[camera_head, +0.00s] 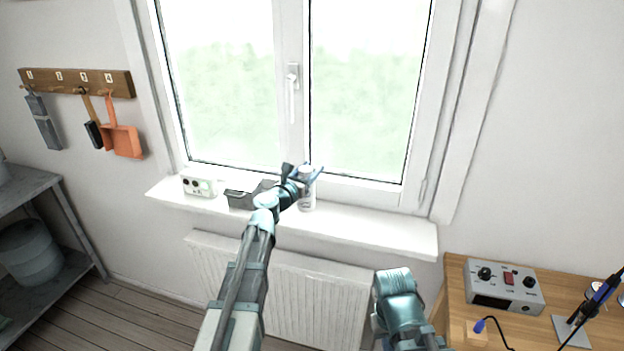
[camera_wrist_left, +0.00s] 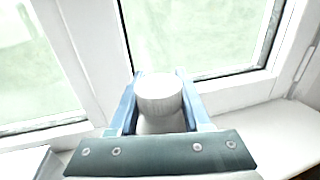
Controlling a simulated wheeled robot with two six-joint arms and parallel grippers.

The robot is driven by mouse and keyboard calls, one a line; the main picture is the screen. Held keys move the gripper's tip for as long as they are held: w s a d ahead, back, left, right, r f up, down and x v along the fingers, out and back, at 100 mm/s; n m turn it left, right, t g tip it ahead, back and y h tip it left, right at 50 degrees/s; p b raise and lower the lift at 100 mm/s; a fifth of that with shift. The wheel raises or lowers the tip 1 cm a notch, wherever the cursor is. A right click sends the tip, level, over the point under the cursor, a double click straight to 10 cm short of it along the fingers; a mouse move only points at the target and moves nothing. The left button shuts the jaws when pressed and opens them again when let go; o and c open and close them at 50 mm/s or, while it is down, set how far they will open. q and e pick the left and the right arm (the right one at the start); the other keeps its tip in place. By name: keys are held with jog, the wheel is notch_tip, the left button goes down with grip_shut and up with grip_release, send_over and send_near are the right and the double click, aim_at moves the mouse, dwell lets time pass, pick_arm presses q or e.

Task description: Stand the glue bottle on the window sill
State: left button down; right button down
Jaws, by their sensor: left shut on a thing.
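The glue bottle (camera_head: 307,192) is white and upright at the window, over the middle of the sill. Its lower end appears at the level of the sill surface, but I cannot tell whether it touches. My left gripper (camera_head: 309,174) is shut on the upper part of the bottle. In the left wrist view the bottle (camera_wrist_left: 158,96) stands between the two blue fingers (camera_wrist_left: 160,100), its round white top facing the camera. The white window sill (camera_head: 375,231) runs below the closed window. Part of my right arm shows at the bottom; its gripper is not seen.
A white box with dark round marks (camera_head: 198,186) and a dark open container (camera_head: 240,198) stand on the sill left of the bottle. The sill is clear to the right. A radiator (camera_head: 310,297) hangs below. A wooden bench (camera_head: 456,290) holds a grey control box (camera_head: 505,287).

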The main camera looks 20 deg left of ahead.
pick_arm(q)
jog(key=f+b, duration=0.1)
jog(key=w+f+b, duration=0.1)
jog(key=f+b, duration=0.1)
jog(key=shift+w+f+b, duration=0.1)
jog(key=shift+f+b, duration=0.2)
jog(key=shift+f, duration=0.1)
jog(key=shift+f, duration=0.15)
jog(key=shift+c, duration=1.8)
grip_release()
